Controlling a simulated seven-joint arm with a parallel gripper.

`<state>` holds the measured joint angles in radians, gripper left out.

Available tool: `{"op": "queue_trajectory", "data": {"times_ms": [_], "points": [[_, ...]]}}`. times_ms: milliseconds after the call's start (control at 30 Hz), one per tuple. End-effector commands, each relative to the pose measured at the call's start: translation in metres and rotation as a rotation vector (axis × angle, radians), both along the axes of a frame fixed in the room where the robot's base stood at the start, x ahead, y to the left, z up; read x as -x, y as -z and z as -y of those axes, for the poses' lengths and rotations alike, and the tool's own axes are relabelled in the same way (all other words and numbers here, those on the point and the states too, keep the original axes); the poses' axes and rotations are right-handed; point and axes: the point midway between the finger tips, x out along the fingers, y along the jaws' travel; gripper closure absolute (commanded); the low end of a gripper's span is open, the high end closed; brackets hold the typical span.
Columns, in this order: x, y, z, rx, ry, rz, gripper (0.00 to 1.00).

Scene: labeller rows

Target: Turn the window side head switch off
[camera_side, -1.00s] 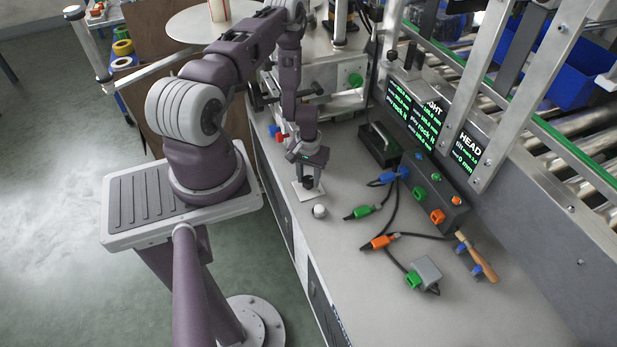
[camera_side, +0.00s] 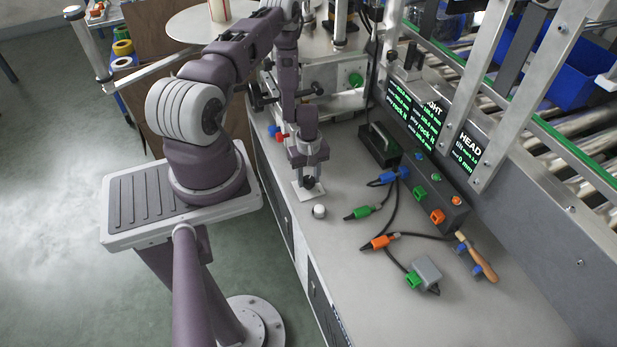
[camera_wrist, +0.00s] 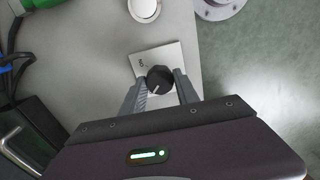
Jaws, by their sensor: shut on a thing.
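A black rotary knob (camera_wrist: 159,79) stands on a small pale square plate (camera_wrist: 172,52) on the worktop. My gripper (camera_wrist: 160,88) points down at it, with one finger on each side, shut on the knob. Much of the plate's near side is hidden by the fingers. I cannot tell which switch this knob is.
A white round button (camera_side: 319,211) sits just in front of the plate. Green (camera_side: 361,212), orange (camera_side: 379,242) and blue (camera_side: 387,178) connectors with black cables lie to the right. A black box with a handle (camera_side: 379,146) stands behind.

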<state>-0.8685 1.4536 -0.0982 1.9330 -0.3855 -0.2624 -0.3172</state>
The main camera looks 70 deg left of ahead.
Motion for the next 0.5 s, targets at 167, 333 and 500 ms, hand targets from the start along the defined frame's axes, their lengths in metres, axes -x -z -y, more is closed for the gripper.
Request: {"op": "queue_trajectory", "data": {"times_ms": [167,333,500], "points": [[-0.0005,-0.0008,-0.0007,-0.001,-0.031,0.001,1.0],[-0.0005,-0.0007,-0.0007,-0.001,-0.04,0.001,1.0],[-0.0005,-0.0007,-0.0007,-0.001,-0.041,0.001,1.0]]}}
